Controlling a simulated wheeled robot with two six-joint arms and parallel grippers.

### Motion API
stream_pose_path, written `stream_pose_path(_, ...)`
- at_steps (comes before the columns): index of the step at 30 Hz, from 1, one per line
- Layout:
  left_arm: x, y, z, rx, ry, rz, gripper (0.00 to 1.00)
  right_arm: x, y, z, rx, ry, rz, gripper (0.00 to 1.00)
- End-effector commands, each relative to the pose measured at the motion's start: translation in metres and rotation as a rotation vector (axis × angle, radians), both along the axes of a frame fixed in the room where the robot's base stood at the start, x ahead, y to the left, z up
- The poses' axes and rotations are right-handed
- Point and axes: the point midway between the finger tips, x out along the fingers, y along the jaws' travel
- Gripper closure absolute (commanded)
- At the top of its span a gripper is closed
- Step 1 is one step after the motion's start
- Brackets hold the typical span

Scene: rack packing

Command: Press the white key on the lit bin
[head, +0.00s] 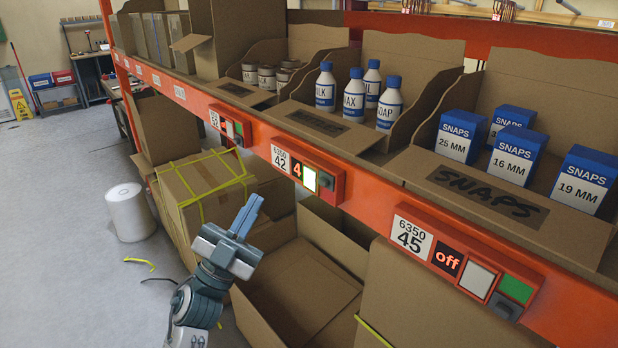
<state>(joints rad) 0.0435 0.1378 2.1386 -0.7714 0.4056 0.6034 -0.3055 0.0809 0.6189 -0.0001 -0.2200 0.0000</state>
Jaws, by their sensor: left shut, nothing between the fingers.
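The red key unit labelled 6350 42 (283,158) is on the orange shelf beam, and its display (297,170) shows an orange 4. My left gripper (251,207) is shut and empty, below and to the left of this unit in the picture, apart from the white key. My right gripper is not in view.
The unit 6350 45 (412,236) reads "off" and has an unlit white key (478,280). Open bins above hold white bottles (325,88) and blue SNAPS boxes (517,152). Open cartons (300,283) stand under the beam. A white roll (130,212) stands on the floor.

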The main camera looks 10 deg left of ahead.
Motion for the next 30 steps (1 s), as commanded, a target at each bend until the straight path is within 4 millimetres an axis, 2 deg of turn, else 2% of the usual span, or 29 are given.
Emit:
stream_pose_path(8, 0.013, -0.009, 0.002, -0.004, 0.000, 0.002, 1.00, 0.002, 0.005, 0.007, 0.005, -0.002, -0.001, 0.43)
stream_pose_path(21, 0.059, -0.045, 0.001, -0.002, 0.002, 0.001, 1.00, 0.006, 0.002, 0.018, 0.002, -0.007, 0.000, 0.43)
stream_pose_path(30, 0.070, -0.054, 0.000, -0.001, 0.001, 0.000, 1.00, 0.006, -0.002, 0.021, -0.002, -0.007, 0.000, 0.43)
